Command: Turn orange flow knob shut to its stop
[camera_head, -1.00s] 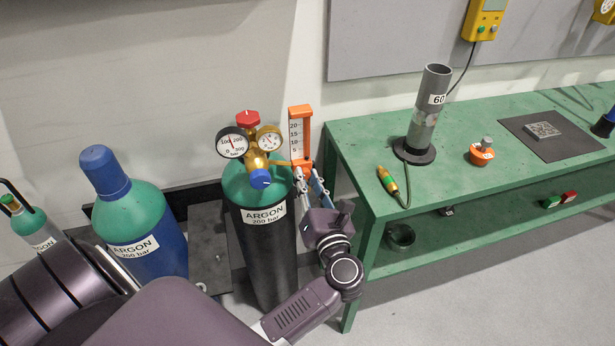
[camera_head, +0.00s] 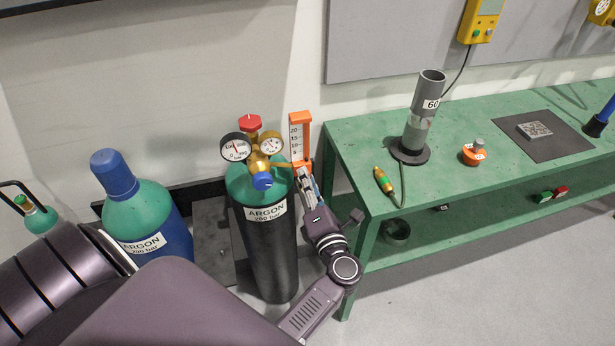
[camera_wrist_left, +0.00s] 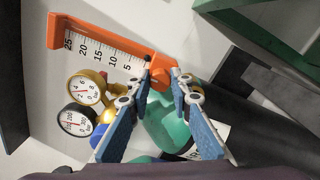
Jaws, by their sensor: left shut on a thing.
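The orange flow knob (camera_wrist_left: 160,82) sits at the lower end of the orange-framed flow meter (camera_wrist_left: 105,40), between the two blue-padded fingers of my left gripper (camera_wrist_left: 161,80). The fingers are shut on the knob. In the head view the flow meter (camera_head: 299,133) stands upright beside the regulator gauges, and my left gripper (camera_head: 304,174) reaches its lower end from below. The fingers hide much of the knob there. The regulator, with two gauges (camera_head: 234,147), a red cap (camera_head: 250,123) and a blue knob (camera_head: 262,181), sits on the black argon cylinder (camera_head: 270,250).
A green bench (camera_head: 350,165) stands close to the right of my left gripper. It carries a grey tube on a stand (camera_head: 420,120), a small orange item (camera_head: 474,152) and a dark mat (camera_head: 545,148). A blue argon cylinder (camera_head: 165,220) stands to the left.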

